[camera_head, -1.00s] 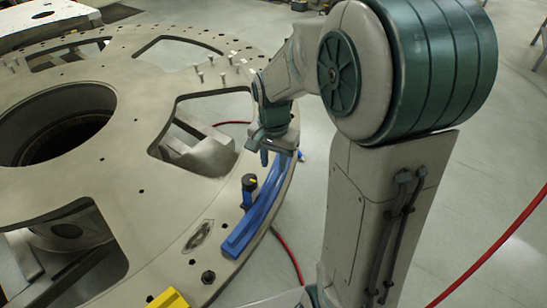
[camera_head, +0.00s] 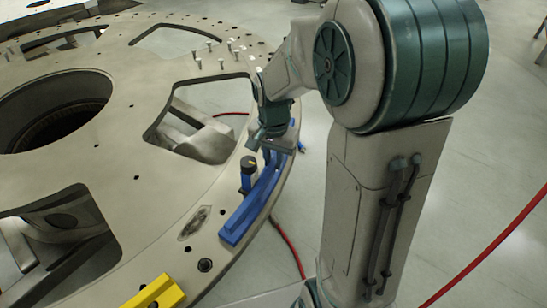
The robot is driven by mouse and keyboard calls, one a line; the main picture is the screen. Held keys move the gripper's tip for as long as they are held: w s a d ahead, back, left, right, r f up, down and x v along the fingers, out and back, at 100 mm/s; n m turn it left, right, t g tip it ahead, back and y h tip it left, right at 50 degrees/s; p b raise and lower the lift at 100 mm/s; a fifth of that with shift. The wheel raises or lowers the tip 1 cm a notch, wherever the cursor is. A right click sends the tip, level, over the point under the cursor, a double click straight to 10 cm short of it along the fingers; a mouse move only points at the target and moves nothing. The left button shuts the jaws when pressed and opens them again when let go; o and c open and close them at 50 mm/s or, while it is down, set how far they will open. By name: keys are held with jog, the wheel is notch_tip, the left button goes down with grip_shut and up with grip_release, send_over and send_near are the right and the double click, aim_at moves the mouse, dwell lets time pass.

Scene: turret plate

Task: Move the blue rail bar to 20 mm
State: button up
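The blue rail bar (camera_head: 239,222) lies along the right rim of the round turret plate (camera_head: 150,185). A small black-topped blue knob or post (camera_head: 248,174) stands beside the bar on its inner side. My gripper (camera_head: 270,152) points down at the bar's far end. It looks close to the bar, but I cannot tell whether it touches. The fingers are small and partly hidden by the wrist, so their opening does not show. No 20 mm mark is readable in this view.
A yellow bar (camera_head: 155,293) lies at the plate's near edge. Several upright bolts (camera_head: 210,55) stand on the plate's far part. Large cut-outs and a central hole (camera_head: 50,110) open the plate. A red cable (camera_head: 288,245) runs on the floor beside the rim.

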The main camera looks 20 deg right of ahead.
jog(key=shift+c, duration=0.7)
jog(key=shift+r+p, duration=0.75)
jog(key=shift+r, duration=0.3)
dwell(0.4)
jog(key=o, duration=0.7)
notch_tip(320, 180, up, 7)
jog(key=p, duration=0.5)
jog(key=shift+s, duration=0.1)
